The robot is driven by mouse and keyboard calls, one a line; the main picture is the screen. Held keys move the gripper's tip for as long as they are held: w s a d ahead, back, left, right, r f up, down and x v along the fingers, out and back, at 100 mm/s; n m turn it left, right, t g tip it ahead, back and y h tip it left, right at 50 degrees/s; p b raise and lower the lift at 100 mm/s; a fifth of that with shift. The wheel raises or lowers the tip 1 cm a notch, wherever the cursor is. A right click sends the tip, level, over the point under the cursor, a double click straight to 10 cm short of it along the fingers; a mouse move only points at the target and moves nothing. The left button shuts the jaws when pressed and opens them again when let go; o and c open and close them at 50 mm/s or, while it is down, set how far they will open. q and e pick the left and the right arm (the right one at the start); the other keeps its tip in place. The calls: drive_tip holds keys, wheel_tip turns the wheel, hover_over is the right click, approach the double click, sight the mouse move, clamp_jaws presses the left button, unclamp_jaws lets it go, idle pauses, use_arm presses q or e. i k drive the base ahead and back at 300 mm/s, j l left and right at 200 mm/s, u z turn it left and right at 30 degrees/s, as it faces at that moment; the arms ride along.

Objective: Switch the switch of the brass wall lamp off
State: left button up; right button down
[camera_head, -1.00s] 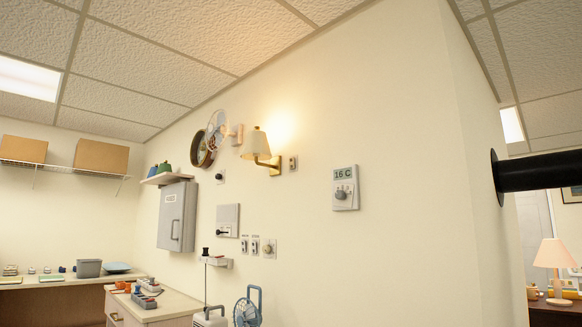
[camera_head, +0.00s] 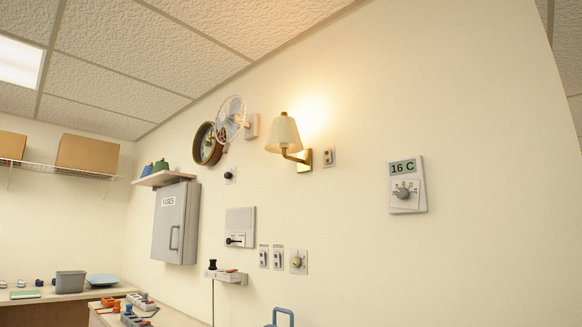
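The brass wall lamp (camera_head: 285,138) is mounted high on the cream wall, with a cream shade and a brass arm and back plate. It is lit and throws a warm glow on the wall. A small switch plate (camera_head: 327,157) with a brass-coloured edge sits on the wall just right of the lamp's back plate. The position of its toggle is too small to tell. Neither of my grippers shows in the head view.
A thermostat (camera_head: 405,186) reading 16 C is farther right. A grey fuse box (camera_head: 175,223), a wall fan (camera_head: 231,118) and a lever panel (camera_head: 239,227) are left of the lamp. Small switches (camera_head: 270,258) and a dial (camera_head: 298,261) sit lower. A counter (camera_head: 105,315) stands at lower left.

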sight(327, 159)
drive_tip(key=i+j+u, duration=0.1)
drive_tip(key=i+j, duration=0.9)
drive_tip(key=i+l, duration=0.05)
drive_tip(key=i, duration=0.05)
